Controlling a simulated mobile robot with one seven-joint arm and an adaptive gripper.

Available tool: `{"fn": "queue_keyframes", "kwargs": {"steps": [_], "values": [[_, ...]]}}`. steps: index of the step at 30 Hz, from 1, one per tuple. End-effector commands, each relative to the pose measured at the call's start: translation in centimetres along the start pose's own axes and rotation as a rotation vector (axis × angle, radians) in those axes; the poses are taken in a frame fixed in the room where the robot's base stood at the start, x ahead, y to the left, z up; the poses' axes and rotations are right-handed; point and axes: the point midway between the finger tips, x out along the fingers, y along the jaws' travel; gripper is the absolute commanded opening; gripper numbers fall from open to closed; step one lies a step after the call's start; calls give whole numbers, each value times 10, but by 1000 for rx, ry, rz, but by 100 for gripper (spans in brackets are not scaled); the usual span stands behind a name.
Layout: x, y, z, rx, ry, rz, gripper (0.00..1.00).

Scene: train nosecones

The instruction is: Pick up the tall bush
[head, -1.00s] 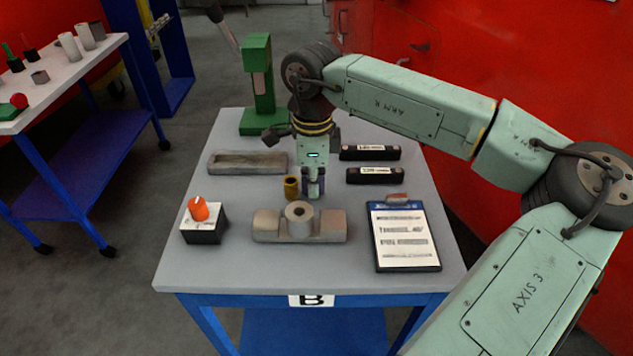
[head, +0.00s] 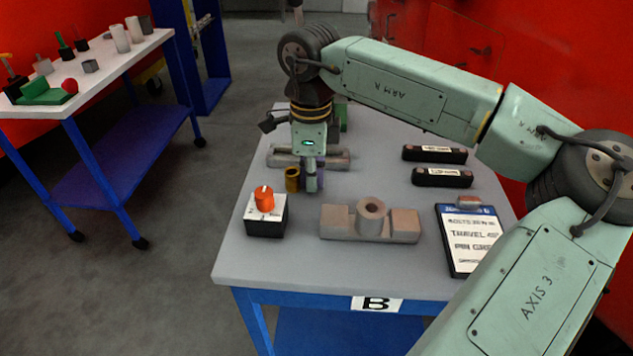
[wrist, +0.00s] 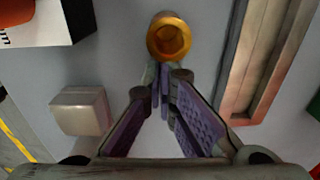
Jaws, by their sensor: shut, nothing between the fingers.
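A brass-coloured hollow bush (head: 292,178) stands upright on the grey table, directly left of my gripper in the head view. I take it for the tall bush. In the wrist view the bush (wrist: 169,38) shows its round open top just beyond my fingertips. My gripper (head: 311,188) points down with its fingers together and nothing between them. Its fingertips (wrist: 161,78) are very close to the bush's side; I cannot tell whether they touch it.
An orange-knobbed box (head: 265,215) stands near left and a stepped block with a cylinder (head: 370,220) near right. A long tray (wrist: 270,60) lies behind the gripper. Two black bars (head: 434,155) and a clipboard (head: 472,240) lie right. A grey block (wrist: 82,110) shows in the wrist view.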

Motion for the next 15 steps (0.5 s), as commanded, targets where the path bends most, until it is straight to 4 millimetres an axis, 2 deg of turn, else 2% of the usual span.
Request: {"fn": "queue_keyframes", "kwargs": {"steps": [1, 3, 6, 10, 15], "values": [[4, 0, 17, -11, 0, -2, 0], [3, 1, 37, -11, 0, -1, 0], [2, 1, 57, -9, 0, -1, 0], [1, 1, 70, -5, -1, -1, 0], [0, 1, 72, -3, -1, 0, 0]]}}
